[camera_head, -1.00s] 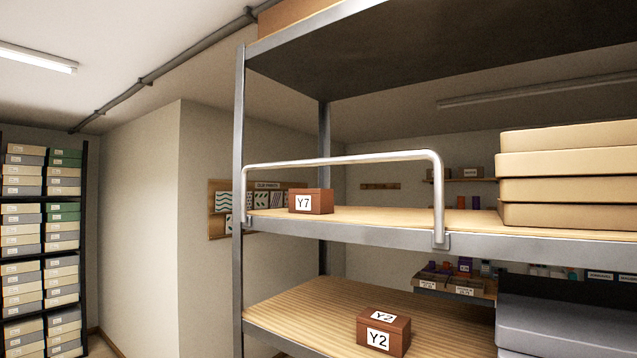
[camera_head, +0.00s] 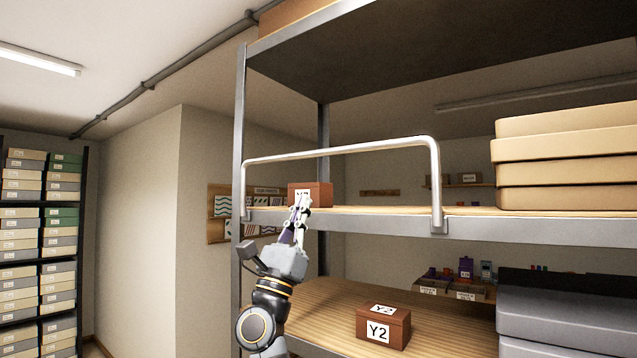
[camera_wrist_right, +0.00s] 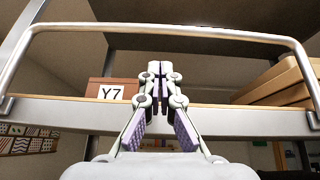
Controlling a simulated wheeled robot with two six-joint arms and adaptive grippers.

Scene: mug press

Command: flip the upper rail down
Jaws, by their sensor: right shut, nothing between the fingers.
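The upper rail (camera_head: 345,150) is a pale metal bar that stands upright along the front edge of the upper shelf (camera_head: 390,222). It also arches across the right wrist view (camera_wrist_right: 170,30). My right gripper (camera_head: 300,203) is raised in front of the shelf edge, below the rail's top bar. It is shut and empty, and it looks apart from the rail. In the right wrist view its fingertips (camera_wrist_right: 158,70) point up under the bar. The box marked Y7 (camera_head: 318,192) stands on the upper shelf behind the rail, partly hidden by my gripper. My left gripper is not in view.
A box marked Y2 (camera_head: 383,326) sits on the lower shelf (camera_head: 330,300). Stacked tan boxes (camera_head: 565,155) fill the right of the upper shelf, and grey boxes (camera_head: 560,310) stand below them. A metal post (camera_head: 239,180) rises at the left.

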